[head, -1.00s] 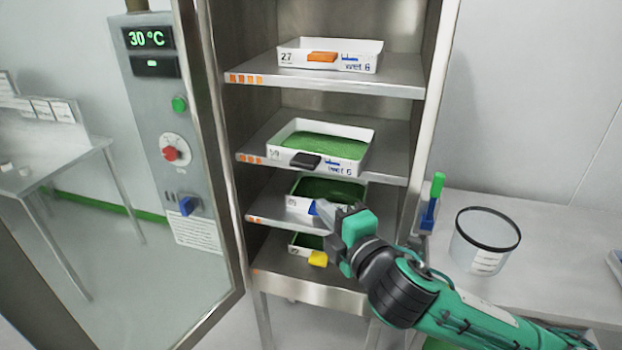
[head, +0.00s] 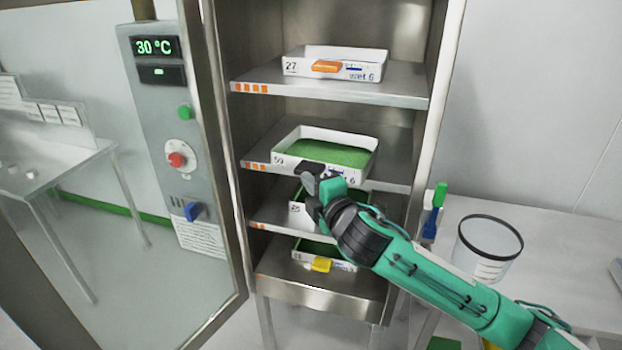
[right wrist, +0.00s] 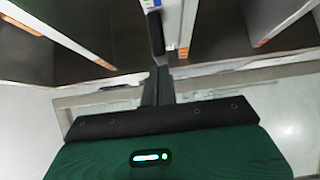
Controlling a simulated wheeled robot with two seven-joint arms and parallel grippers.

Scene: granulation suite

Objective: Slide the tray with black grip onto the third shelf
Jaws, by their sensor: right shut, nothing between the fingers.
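The white tray (head: 287,161) with the black grip (head: 307,167) holds green granules. It lies on the second shelf from the top (head: 394,168), which bears several orange marks at its front left. Its front wall is at the shelf's front edge and seems to stick out slightly. My right gripper (head: 323,179) is shut and empty, its tips at the tray's front beside the grip. In the right wrist view the closed fingers (right wrist: 158,85) point at the black grip (right wrist: 155,33); I cannot tell whether they touch. My left gripper is out of view.
A tray with an orange grip (head: 327,66) is on the top shelf. Below are a tray partly hidden by my right arm (head: 298,214) and one with a yellow grip (head: 321,264). The open glass door (head: 120,260) stands left; a side table with a clear tub (head: 487,248) stands right.

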